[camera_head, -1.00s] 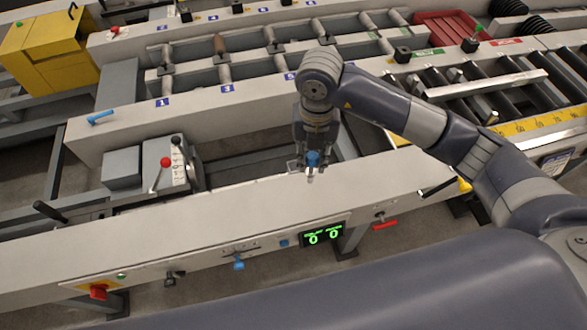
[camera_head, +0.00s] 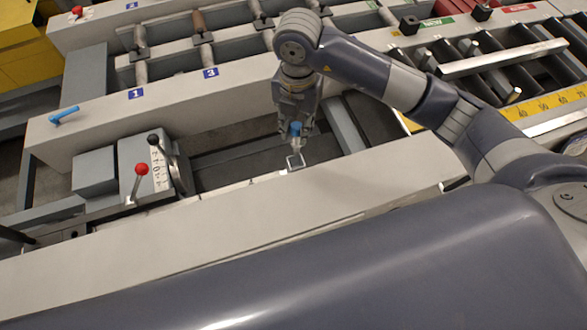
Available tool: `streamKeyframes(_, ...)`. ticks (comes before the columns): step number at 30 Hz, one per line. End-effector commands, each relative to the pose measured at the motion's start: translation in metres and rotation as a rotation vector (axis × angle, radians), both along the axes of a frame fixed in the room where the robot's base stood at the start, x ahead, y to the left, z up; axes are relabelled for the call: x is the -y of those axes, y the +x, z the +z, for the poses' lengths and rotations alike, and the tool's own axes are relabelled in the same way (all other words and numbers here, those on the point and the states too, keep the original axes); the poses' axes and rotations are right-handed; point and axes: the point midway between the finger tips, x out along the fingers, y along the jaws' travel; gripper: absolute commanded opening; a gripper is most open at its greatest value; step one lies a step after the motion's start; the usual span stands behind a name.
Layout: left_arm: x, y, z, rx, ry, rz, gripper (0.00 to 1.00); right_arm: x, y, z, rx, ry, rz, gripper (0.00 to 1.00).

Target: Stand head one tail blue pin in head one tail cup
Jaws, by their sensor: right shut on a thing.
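My right gripper (camera_head: 295,127) points down with its fingers shut on a blue pin (camera_head: 295,131), whose blue top shows between them. The pin is close above the back edge of the near grey beam. A small square metal frame (camera_head: 296,162) shows directly below the pin at that edge; it may be the cup. I cannot tell whether the pin's lower end touches it or is inside it. Another blue pin-like piece (camera_head: 64,115) lies on the far beam, left of the label 1. My left gripper is not in view.
A lever box with a red-knobbed lever (camera_head: 142,170) and a black-knobbed lever (camera_head: 153,140) stands left of the gripper. The near beam (camera_head: 200,225) has a bare top. Rollers and a yellow scale (camera_head: 550,105) are at the right.

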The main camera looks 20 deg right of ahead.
Motion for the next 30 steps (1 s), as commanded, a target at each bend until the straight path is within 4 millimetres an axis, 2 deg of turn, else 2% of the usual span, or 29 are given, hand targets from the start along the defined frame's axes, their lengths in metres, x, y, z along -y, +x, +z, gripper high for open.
streamKeyframes(2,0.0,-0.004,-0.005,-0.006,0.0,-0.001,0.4,0.0,0.0,-0.009,-0.001,0.0,-0.001,0.0)
streamKeyframes(10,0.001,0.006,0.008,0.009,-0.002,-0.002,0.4,0.0,-0.001,-0.052,-0.003,-0.001,0.0,0.0)
streamKeyframes(21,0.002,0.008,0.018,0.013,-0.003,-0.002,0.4,0.0,-0.001,-0.097,-0.003,-0.001,0.0,0.0)
streamKeyframes(24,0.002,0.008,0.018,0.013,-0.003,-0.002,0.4,0.0,-0.001,-0.104,-0.001,-0.001,0.002,0.0)
streamKeyframes(30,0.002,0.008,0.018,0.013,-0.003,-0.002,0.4,0.0,0.0,-0.105,0.001,-0.001,0.002,0.0)
